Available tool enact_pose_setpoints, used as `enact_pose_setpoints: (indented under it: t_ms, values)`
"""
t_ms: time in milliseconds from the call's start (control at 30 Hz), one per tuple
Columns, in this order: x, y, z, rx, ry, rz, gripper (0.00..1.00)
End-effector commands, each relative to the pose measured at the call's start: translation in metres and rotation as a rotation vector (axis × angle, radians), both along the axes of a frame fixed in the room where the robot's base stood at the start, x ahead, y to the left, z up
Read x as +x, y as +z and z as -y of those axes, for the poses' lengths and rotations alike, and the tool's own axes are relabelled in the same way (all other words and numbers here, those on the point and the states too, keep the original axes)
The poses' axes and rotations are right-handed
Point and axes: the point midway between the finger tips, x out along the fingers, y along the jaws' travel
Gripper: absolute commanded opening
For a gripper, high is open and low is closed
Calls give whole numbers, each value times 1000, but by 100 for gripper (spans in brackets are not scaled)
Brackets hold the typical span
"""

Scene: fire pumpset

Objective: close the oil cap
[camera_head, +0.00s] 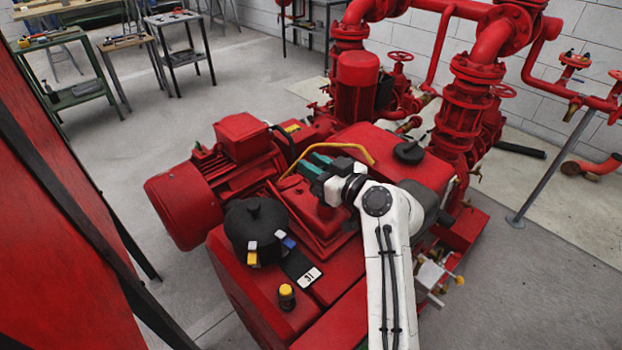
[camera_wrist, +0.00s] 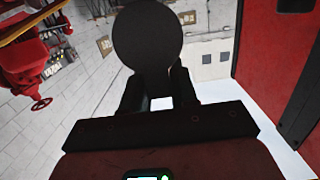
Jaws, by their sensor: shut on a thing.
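My gripper (camera_wrist: 158,88) fills the lower middle of the wrist view, its two black fingers reaching up from a dark crossbar. It is shut on a flat, round black cap (camera_wrist: 147,45), seen face-on, which hides the fingertips. I take this disc to be the oil cap. The opening for the cap cannot be told for sure in either view.
A black pot-shaped part (camera_head: 255,225) and a small yellow-topped fitting (camera_head: 286,292) stand on the pumpset left of my arm. A black disc-shaped part (camera_head: 408,152) sits behind it. Red pipes (camera_head: 478,100) rise at the back right. Grey floor (camera_head: 235,75) is open behind.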

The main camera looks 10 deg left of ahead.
Motion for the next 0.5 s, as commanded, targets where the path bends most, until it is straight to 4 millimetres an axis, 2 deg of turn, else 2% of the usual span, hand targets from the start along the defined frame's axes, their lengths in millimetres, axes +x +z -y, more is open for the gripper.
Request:
enact_pose_setpoints:
  t_ms: [33,500]
  values:
    - [-1,-9,2,20,-1,18,0]
    - [-10,-4,13,167,0,133,0]
